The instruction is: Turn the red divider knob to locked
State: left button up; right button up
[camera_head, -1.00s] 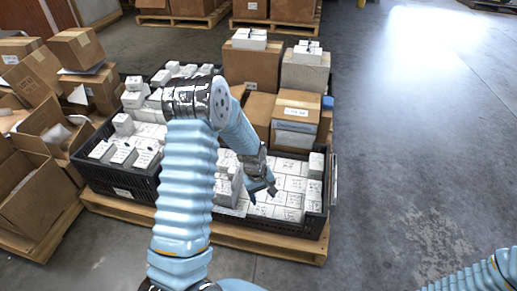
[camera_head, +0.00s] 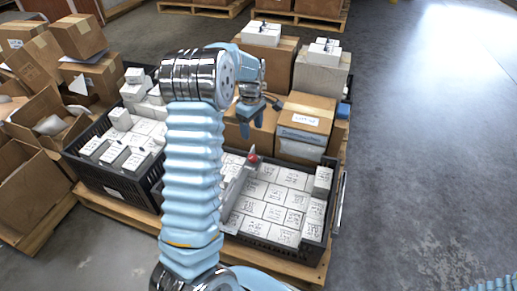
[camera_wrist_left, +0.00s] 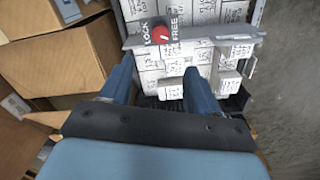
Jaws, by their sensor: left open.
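The red divider knob (camera_head: 252,157) sits at the far end of the grey divider (camera_head: 235,192) in the black crate. In the left wrist view the knob (camera_wrist_left: 161,34) lies between the words LOCK on its left and FREE on its right. Which word it points to is too small to tell. My left gripper (camera_head: 251,122) is open and empty, beyond and above the knob in the head view. In the wrist view its fingers (camera_wrist_left: 158,72) are apart, with the knob ahead of them and not between them. My right gripper is out of view.
The crate (camera_head: 275,250) holds several white boxes and stands on a wooden pallet (camera_head: 300,270). Cardboard boxes (camera_head: 306,112) stack close behind the knob. Open cartons (camera_head: 25,185) fill the left. The floor (camera_head: 430,150) at the right is clear.

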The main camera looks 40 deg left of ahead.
aim_at(253, 157)
pick_arm(q)
notch_tip(253, 157, down, 13)
jog(key=shift+f+b, duration=0.2)
jog(key=shift+b, duration=0.85)
jog(key=shift+c, duration=0.2)
jog(key=c, duration=1)
